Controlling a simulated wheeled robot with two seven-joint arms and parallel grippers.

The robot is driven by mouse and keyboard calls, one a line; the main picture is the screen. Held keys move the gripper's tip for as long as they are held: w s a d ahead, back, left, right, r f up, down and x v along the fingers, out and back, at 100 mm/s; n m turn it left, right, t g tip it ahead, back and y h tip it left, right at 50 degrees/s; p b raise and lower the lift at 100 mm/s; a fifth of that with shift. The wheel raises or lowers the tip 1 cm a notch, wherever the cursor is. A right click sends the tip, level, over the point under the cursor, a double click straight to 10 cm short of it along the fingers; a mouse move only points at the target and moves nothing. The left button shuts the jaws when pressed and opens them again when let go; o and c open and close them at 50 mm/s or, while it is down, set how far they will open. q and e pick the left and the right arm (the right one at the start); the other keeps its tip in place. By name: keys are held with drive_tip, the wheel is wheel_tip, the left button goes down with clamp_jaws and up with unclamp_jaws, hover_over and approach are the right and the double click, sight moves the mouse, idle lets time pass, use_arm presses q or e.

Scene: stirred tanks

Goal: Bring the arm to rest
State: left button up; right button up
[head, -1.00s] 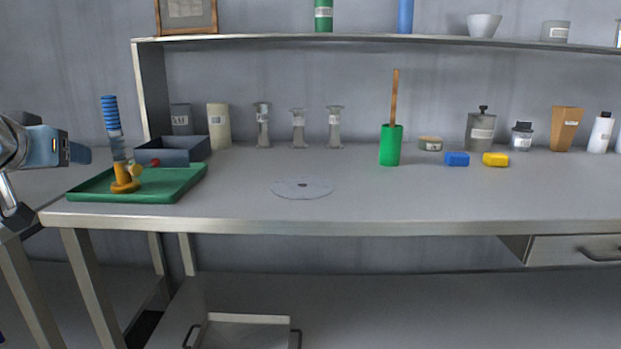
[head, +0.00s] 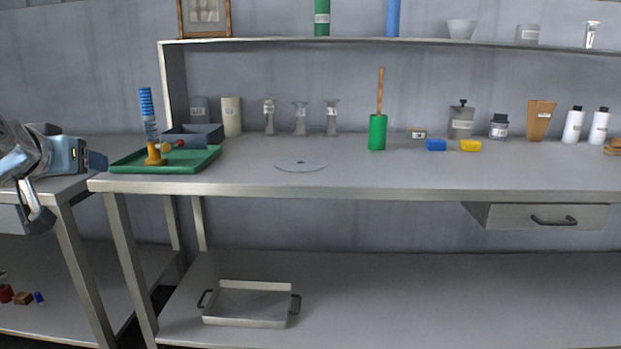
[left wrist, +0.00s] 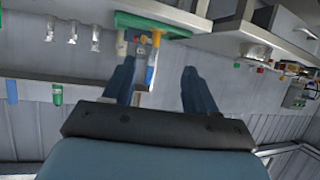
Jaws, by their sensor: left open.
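My left gripper (head: 95,162) is at the left edge of the head view, left of the green tray and clear of it. In the left wrist view its two dark blue fingers (left wrist: 160,88) are spread apart with nothing held between them. My right gripper is not in either view. A blue-topped column on an orange base (head: 149,125) stands upright on the green tray (head: 190,166), with small yellow and red parts at its side. The tray and column also show beyond the fingers in the left wrist view.
The bench top (head: 340,178) is mostly clear at the front, with a flat grey disc (head: 301,164) on it. A metal tray (head: 248,304) lies on the lower shelf.

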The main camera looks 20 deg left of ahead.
use_arm(q)
drive_tip(key=w+f+g+h, duration=0.1)
drive_tip(key=w+f, duration=0.3)
drive_tip(key=f, duration=0.4)
drive_tip(key=w+a+f+h, duration=0.1)
drive_tip(key=w+f, duration=0.3)
drive_tip(key=f, duration=0.3)
drive_tip(key=w+f+g+h, duration=0.1)
drive_tip(key=w+f+h, duration=0.15)
drive_tip(key=f, duration=0.55)
drive_tip(key=w+d+f+g+h, duration=0.1)
drive_tip(key=w+d+f, duration=0.3)
drive_tip(key=f, duration=0.5)
drive_tip(key=w+d+f+g+h, duration=0.1)
drive_tip(key=w+d+f, duration=0.1)
drive_tip(key=d+f, duration=0.6)
drive_tip(key=s+d+f+m+g+h, duration=0.1)
drive_tip(key=d+f, duration=0.5)
drive_tip(key=f, duration=0.3)
drive_tip(key=s+d+f+g+h, duration=0.1)
drive_tip(key=s+d+f+g, duration=0.1)
drive_tip(key=d+f, duration=0.55)
drive_tip(key=s+d+f+m+g+h, duration=0.2)
drive_tip(key=s+d+f+m+g, duration=0.1)
drive_tip(key=s+d+f, duration=1)
drive_tip(key=s+d, duration=0.3)
drive_tip(key=shift+d+g, duration=0.3)
drive_tip(key=shift+d, duration=0.05)
